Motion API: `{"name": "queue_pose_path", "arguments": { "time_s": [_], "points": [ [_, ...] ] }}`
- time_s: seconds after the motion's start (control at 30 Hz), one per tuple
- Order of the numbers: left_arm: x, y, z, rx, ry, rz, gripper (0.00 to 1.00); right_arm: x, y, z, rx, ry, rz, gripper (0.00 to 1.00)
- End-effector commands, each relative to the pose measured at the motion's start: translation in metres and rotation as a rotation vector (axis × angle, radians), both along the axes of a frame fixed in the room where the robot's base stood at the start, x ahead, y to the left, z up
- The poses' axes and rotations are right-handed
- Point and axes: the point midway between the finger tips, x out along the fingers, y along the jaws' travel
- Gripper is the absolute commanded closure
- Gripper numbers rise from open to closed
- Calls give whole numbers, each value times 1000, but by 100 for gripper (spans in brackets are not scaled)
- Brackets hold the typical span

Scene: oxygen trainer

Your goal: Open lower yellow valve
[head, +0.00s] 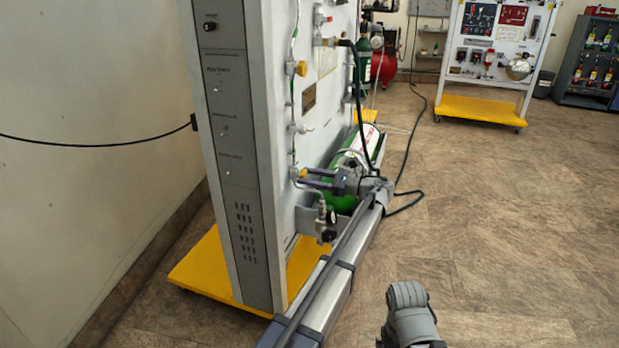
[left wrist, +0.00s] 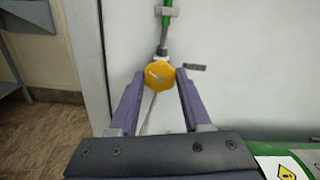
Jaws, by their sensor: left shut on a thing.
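The lower yellow valve (head: 303,173) sits low on the white panel of the trainer. In the left wrist view its yellow knob (left wrist: 159,75) is a hexagon with a pale mark on its face, below a green pipe. My left gripper (head: 309,178) reaches the panel from the right, with its two fingers at the knob. In the left wrist view the fingers (left wrist: 158,80) are on either side of the knob, shut on it. An upper yellow valve (head: 301,68) is higher on the same panel. My right gripper is not clearly in view.
A green cylinder (head: 343,200) lies behind my left gripper, beside the panel. A black hose (head: 357,100) hangs down near it. The trainer stands on a yellow base (head: 205,268). The floor to the right is open, with another trainer (head: 492,50) at the back.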

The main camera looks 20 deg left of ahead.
Motion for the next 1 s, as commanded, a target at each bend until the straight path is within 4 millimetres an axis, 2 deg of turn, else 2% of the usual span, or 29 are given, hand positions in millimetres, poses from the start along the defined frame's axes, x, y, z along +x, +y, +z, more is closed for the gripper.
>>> {"name": "queue_pose_path", "arguments": {
  "time_s": [0.17,0.5,0.87,0.9,1.0],
  "points": [
    [0,0,0,-1,-38,0,100,0,0,0,0,0,0,7],
    [0,0,0,-12,-337,0,100,0,0,0,0,0,0,7],
    [0,0,0,-13,-374,0,100,0,0,0,0,0,0,7],
    [0,0,0,-13,-374,0,51,0,0,0,0,0,0,7],
    [0,0,0,-13,-373,0,39,0,0,0,0,0,0,7]
  ]
}}
